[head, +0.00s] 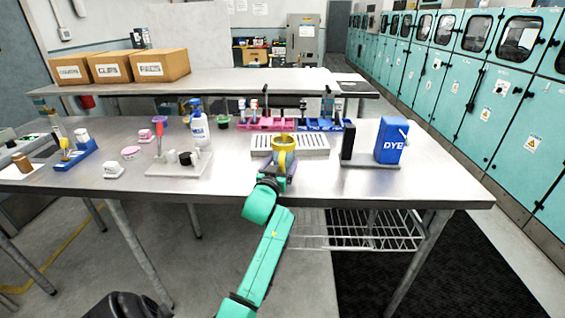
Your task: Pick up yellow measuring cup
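The yellow measuring cup (284,142) is near the middle of the front metal table, in front of a slotted metal tray. A green arm rises from the lower left of the middle, which I take as my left arm. Its gripper (280,165) is at the cup's near side, just below the rim. Grey-purple parts surround the lower cup. The fingertips and the cup's base are hidden, so I cannot tell whether the gripper is closed on it. My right gripper is not in view.
The slotted tray (256,144) lies behind the cup. A blue DYE container (391,141) and a black block stand right. A white bottle (199,130) and small items stand left. Pink (262,124) and blue racks are behind. The front right tabletop is clear.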

